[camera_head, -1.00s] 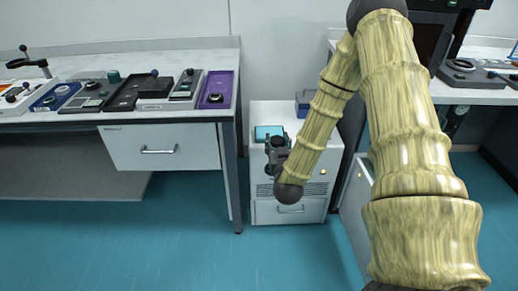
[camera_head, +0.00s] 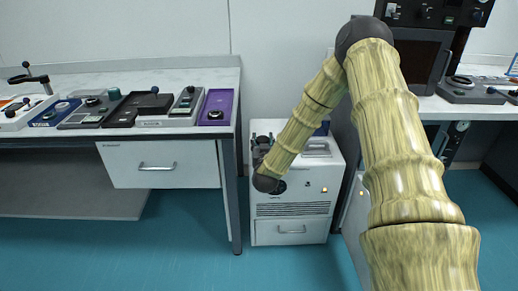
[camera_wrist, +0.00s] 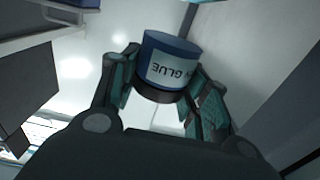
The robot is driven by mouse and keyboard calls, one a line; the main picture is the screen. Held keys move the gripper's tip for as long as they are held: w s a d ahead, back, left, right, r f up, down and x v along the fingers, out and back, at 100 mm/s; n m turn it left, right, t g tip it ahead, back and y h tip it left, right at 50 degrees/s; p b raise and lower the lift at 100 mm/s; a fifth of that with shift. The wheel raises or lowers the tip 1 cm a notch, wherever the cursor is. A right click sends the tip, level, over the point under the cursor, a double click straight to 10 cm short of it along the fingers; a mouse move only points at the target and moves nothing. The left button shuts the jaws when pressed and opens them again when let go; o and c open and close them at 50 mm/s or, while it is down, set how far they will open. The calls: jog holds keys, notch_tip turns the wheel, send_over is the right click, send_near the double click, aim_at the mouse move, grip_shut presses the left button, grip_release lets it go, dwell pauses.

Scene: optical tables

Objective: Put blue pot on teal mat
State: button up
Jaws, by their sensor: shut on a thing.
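The blue pot (camera_wrist: 171,63), with a pale label reading "GLUE" upside down, sits between the fingers of my gripper (camera_wrist: 165,84) in the wrist view. The gripper is shut on it, with the pot's dark end towards my palm. In the head view my gripper (camera_head: 262,142) is small and dark at the left side of the white cabinet, partly hidden by my forearm. The pot cannot be made out there. I cannot make out the teal mat in either current view.
The white cabinet (camera_head: 290,232) stands between two tables, with a blue object (camera_head: 322,128) at its back, partly behind my arm. The left table (camera_head: 70,141) holds several trays and devices, including a purple tray (camera_head: 217,107). The right table carries dark equipment (camera_head: 472,90). Open teal floor lies in front.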

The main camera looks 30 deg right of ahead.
jog(key=shift+w+f, duration=0.15)
jog(key=shift+w, duration=1.05)
jog(key=shift+f+b, duration=0.4)
jog(key=shift+f, duration=1.3)
jog(key=shift+f, duration=0.15)
jog(key=o, duration=1)
